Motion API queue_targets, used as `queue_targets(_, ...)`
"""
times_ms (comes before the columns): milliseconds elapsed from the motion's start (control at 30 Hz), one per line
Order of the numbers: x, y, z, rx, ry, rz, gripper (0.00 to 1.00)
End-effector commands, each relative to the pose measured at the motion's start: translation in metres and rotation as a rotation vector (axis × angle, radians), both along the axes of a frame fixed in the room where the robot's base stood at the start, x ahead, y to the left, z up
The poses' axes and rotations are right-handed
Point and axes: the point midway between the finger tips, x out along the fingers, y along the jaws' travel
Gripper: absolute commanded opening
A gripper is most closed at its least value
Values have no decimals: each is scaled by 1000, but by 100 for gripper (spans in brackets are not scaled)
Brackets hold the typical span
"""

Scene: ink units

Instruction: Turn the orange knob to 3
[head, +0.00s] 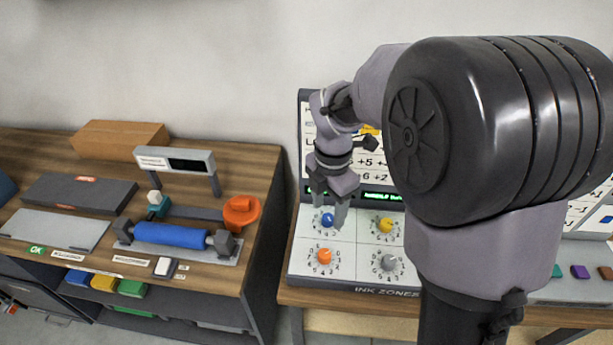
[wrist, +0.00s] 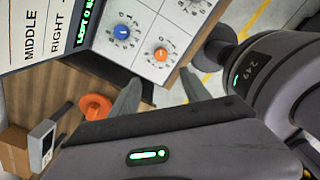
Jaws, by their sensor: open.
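The orange knob (head: 324,256) sits at the lower left of the white dial panel, with a ring of small numbers around it. It also shows in the wrist view (wrist: 160,54), just beyond my fingertips. Which number it points to is too small to tell. My gripper (head: 329,217) is open and empty, pointing down over the left part of the panel. In the head view its fingers appear on either side of the blue knob (head: 327,221), behind the orange one. In the wrist view the two fingers (wrist: 160,78) are apart, and neither touches the orange knob.
A yellow knob (head: 386,225) and a grey knob (head: 389,262) sit to the right on the panel. A display board (head: 304,150) stands behind. A wooden bench (head: 262,165) at left holds a blue roller (head: 170,235) and an orange round part (head: 240,212). My arm hides the panel's right side.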

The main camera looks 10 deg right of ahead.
Motion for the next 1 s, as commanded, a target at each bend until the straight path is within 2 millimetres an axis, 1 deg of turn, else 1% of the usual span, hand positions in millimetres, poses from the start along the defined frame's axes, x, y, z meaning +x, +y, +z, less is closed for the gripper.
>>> queue_targets(67, 1, 0, -10, -2, 8, 31, 55)
queue_targets(167, 0, 0, -35, -3, 10, 31, 55)
queue_targets(400, 0, 0, -110, -1, 9, 28, 55)
queue_targets(500, 0, 0, -137, -2, 8, 28, 55)
queue_targets(600, 0, 0, -158, 0, 8, 27, 55)
queue_targets(700, 0, 0, -171, -1, 7, 27, 55)
queue_targets(767, 0, 0, -175, -2, 6, 28, 55)
queue_targets(1000, 0, 0, -177, -1, 5, 27, 55)
